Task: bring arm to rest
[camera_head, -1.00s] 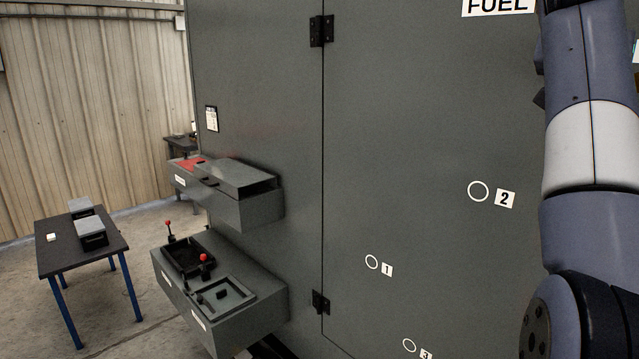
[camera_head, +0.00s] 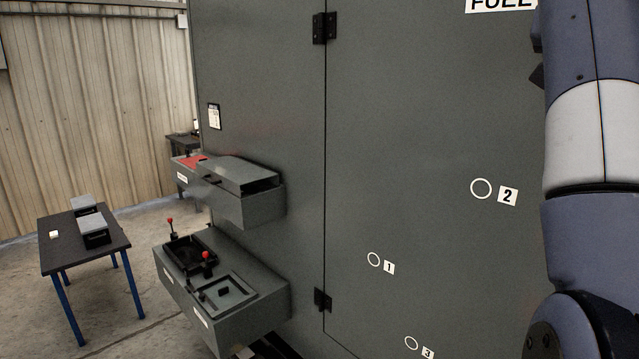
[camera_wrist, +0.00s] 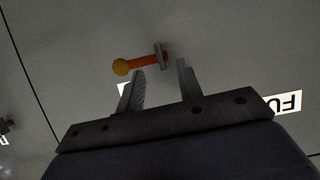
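My arm (camera_head: 583,240) runs upright along the right edge of the head view, in front of the large grey enclosure (camera_head: 420,130). Its end is above that view. In the wrist view my gripper (camera_wrist: 160,80) has its two fingers apart, with nothing held between them. An orange handle (camera_wrist: 140,63) with a yellow ball end and a metal bracket shows just past the fingertips, against the grey panel. I cannot tell whether the fingers touch it.
Two boxes jut from the enclosure, an upper one (camera_head: 255,208) and a lower one (camera_head: 250,318) with red-knobbed levers. A dark table (camera_head: 62,255) with small grey boxes stands at left. Numbered circles mark the panel. Floor between table and boxes is clear.

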